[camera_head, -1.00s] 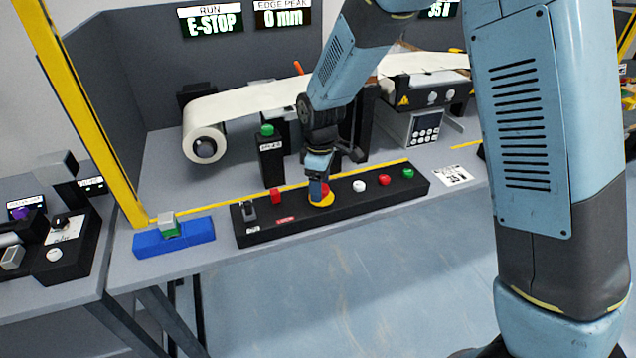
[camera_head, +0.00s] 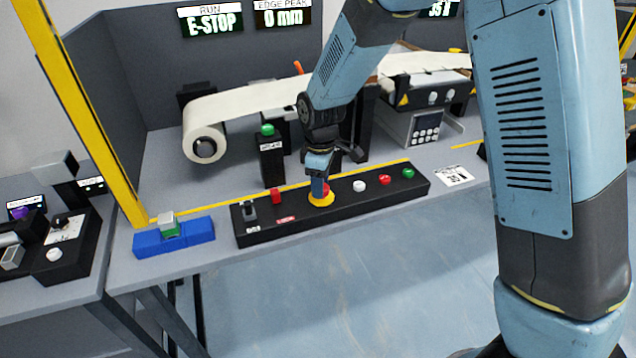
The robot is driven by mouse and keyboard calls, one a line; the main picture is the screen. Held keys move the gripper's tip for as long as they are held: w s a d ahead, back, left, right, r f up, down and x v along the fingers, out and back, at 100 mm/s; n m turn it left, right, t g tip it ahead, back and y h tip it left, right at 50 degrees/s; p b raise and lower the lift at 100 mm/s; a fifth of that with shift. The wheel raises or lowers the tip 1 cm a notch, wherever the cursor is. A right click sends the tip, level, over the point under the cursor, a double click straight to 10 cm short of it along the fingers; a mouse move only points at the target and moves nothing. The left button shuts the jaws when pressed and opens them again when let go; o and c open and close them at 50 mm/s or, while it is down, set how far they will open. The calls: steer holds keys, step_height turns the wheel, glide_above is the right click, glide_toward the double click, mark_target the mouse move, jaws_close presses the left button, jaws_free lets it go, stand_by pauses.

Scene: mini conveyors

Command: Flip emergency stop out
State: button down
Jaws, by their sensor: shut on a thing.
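The emergency stop (camera_head: 326,189) is a red button on a yellow round base, set in the long black control panel (camera_head: 262,233) at the front of the bench. My gripper (camera_head: 319,188) points down from above and is shut on the red button. Its fingers cover much of the button, so whether the button is in or out cannot be told. A display (camera_head: 212,23) at the top reads RUN and E-STOP.
A green-topped post (camera_head: 268,150) stands behind. A blue holder (camera_head: 175,239) sits to the left.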

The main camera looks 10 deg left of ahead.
steer(key=shift+s+r, duration=0.1)
steer(key=shift+r, duration=0.5)
steer(key=c, duration=0.8)
jaws_free()
steer(key=shift+r, duration=0.1)
steer(key=shift+o, duration=1)
step_height(320, 180, up, 14)
steer(key=shift+f, duration=0.2)
